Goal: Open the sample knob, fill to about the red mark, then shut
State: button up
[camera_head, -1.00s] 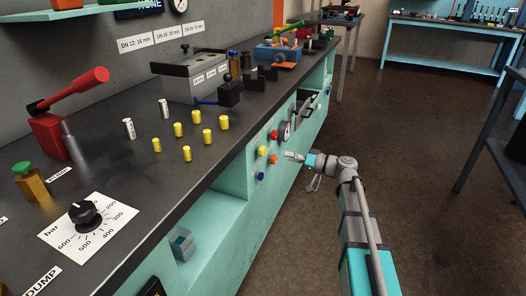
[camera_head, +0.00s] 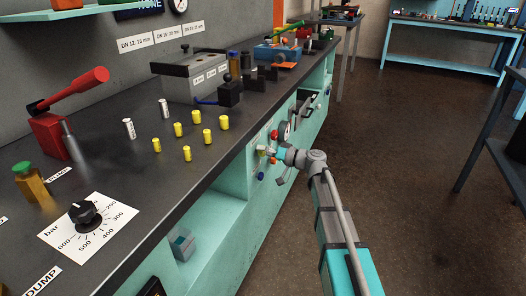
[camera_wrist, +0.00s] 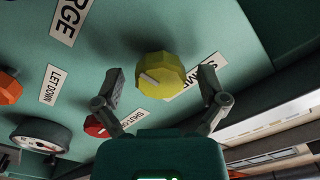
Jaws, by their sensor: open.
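The sample knob is a yellow faceted knob (camera_wrist: 162,76) with a pale pointer line, in the middle of the wrist view on a teal panel. A partly covered label (camera_wrist: 202,74) that seems to read SAMPLE is beside it. My gripper (camera_wrist: 162,92) is open, with one finger on each side of the knob's lower part; I cannot tell whether they touch it. In the head view my gripper (camera_head: 272,152) is at the bench's front panel and largely covers the yellow knob. No red fill mark or sample vessel can be made out.
A red knob (camera_wrist: 98,126) labelled SHUT-OFF, an orange knob (camera_wrist: 9,88) and a gauge (camera_wrist: 40,136) share the panel. A blue knob (camera_head: 261,176) sits below my gripper. The bench top (camera_head: 120,190) overhangs the panel; open floor (camera_head: 400,160) lies to the right.

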jog(key=c, duration=1.1)
jog(key=shift+c, duration=0.2)
jog(key=shift+m, duration=2.5)
jog(key=o, duration=1.1)
jog(key=shift+o, duration=0.2)
jog(key=shift+d, duration=0.15)
